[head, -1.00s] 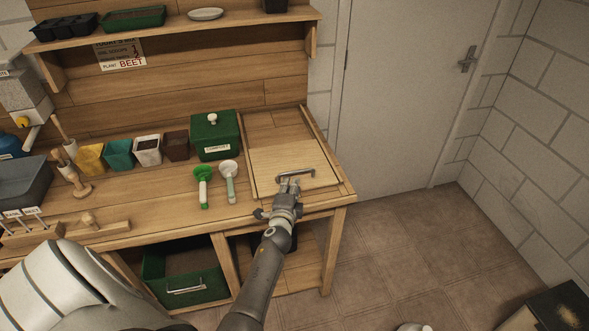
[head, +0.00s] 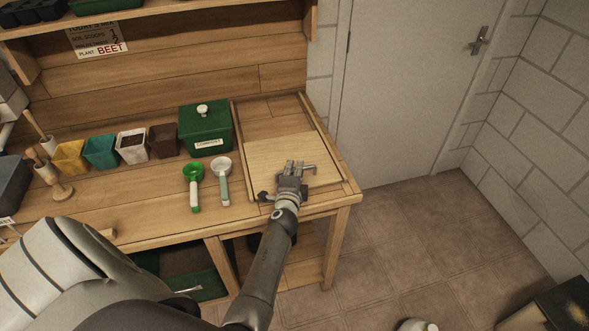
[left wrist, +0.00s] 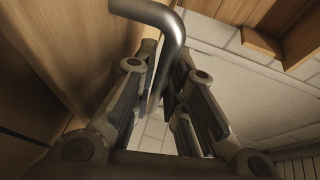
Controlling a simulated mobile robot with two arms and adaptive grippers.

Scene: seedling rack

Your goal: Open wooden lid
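The wooden lid (head: 277,150) is a pale flat panel lying in the framed recess at the right end of the bench. It covers the front part of the recess; darker wood shows behind it. Its metal bar handle (head: 309,168) is near its front edge, partly hidden by my left gripper (head: 291,166). In the left wrist view, the bent handle (left wrist: 172,42) runs between the two fingers of my left gripper (left wrist: 165,85), which stand apart with a gap visible beside the bar. A firm grip is not visible. My right gripper is not in view.
A green lidded box (head: 206,130) stands left of the recess. A green scoop (head: 193,185) and a white scoop (head: 222,180) lie before it. Several small pots line the bench's back.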

